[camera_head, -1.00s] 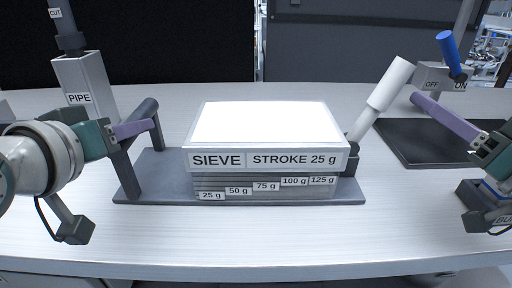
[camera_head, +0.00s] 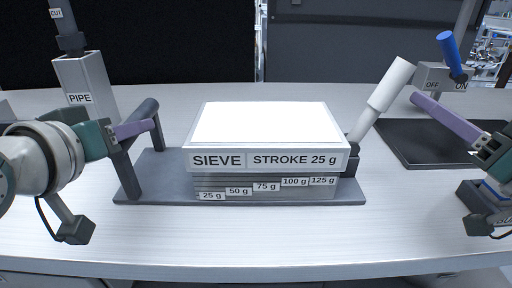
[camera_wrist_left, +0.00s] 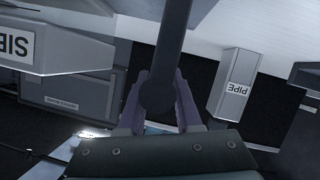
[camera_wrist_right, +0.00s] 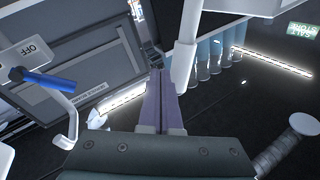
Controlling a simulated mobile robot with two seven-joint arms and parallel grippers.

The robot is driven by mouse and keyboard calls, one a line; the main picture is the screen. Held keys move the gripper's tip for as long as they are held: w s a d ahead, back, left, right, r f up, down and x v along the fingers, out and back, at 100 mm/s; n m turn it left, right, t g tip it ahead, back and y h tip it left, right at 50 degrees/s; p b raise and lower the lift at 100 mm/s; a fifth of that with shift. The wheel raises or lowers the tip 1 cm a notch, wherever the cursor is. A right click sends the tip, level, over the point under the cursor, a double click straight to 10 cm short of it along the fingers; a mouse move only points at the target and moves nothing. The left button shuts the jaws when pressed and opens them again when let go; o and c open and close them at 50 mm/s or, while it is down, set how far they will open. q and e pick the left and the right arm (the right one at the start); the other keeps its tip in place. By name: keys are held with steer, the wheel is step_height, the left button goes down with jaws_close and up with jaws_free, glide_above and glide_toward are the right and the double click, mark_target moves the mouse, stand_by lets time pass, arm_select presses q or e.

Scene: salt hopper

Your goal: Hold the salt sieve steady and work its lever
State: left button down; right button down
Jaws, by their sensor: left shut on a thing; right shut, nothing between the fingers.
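The salt sieve (camera_head: 265,160) is a box with a bright white top, labelled SIEVE and STROKE 25 g, on a dark base plate (camera_head: 160,178). A dark handle (camera_head: 128,170) stands at the base's left end. My left gripper (camera_head: 152,126) is shut on this handle, which also shows between its fingers in the left wrist view (camera_wrist_left: 172,45). The white lever (camera_head: 390,85) rises tilted to the right from the sieve's right side. My right gripper (camera_head: 416,97) is shut and empty, to the right of the lever and apart from it. The lever shows in the right wrist view (camera_wrist_right: 184,60).
A grey post labelled PIPE (camera_head: 85,85) stands at the back left. A dark tray (camera_head: 405,150) lies right of the sieve. Behind it is an OFF/ON box (camera_head: 435,80) with a blue-handled switch (camera_head: 449,52). The table front (camera_head: 270,235) is clear.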

mark_target(397, 89)
steer(key=shift+w+a+r, duration=0.3)
steer(key=shift+w+a, duration=0.05)
steer(key=shift+a, duration=0.35)
steer(key=shift+a+r, duration=0.25)
steer(key=shift+a, duration=0.4)
steer(key=shift+a+r, duration=0.2)
steer(key=shift+a, duration=0.55)
steer(key=shift+d+f, duration=0.35)
steer(key=shift+d, duration=0.45)
steer(key=shift+d+f, duration=0.3)
steer(key=shift+d, duration=0.45)
steer(key=shift+d+f, duration=0.35)
steer(key=shift+d, duration=0.45)
